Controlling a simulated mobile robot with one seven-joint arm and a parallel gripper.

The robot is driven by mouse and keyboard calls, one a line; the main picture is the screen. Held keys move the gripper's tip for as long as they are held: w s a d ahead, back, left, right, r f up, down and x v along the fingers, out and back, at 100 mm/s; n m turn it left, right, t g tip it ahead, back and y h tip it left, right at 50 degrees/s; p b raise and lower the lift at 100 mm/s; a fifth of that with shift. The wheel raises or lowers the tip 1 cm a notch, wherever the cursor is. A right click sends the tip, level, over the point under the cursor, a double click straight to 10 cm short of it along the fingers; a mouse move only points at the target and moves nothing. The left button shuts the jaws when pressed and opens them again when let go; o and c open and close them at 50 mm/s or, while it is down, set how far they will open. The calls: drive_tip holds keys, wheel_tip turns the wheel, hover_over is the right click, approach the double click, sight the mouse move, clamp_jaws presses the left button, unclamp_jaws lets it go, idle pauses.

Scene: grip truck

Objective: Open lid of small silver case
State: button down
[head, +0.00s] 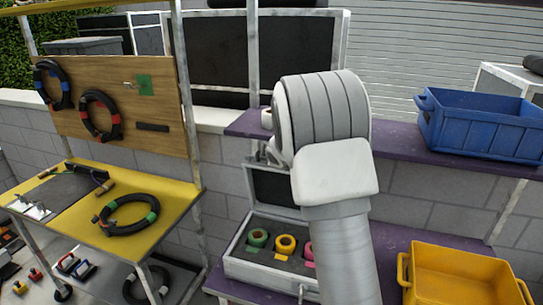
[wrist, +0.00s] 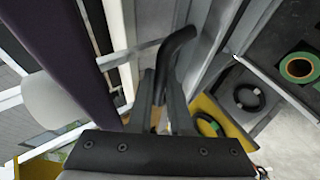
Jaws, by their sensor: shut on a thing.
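The small silver case (head: 268,262) stands on the lower purple shelf in the head view. Its lid (head: 274,188) is raised, about upright, and shows a dark lining. Inside are a green, a yellow and a pink tape roll in dark foam. In the wrist view, my gripper (wrist: 165,80) is shut on a dark curved handle (wrist: 180,42) by the silver lid. The green roll (wrist: 299,67) shows at the right there. In the head view my arm hides the case's right part and most of my gripper, which is at the lid's top edge.
The upper purple shelf (head: 418,150) is close above the lid and holds a blue crate (head: 488,125). A yellow crate (head: 462,272) stands right of the case. A yellow shelf (head: 150,235) with a coiled cable (head: 128,213) is at the left.

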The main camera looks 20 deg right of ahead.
drive_tip(key=c, duration=1.1)
unclamp_jaws()
drive_tip(key=shift+b+v, duration=0.3)
drive_tip(key=shift+v, duration=8.4)
drive_tip(key=shift+a, duration=0.1)
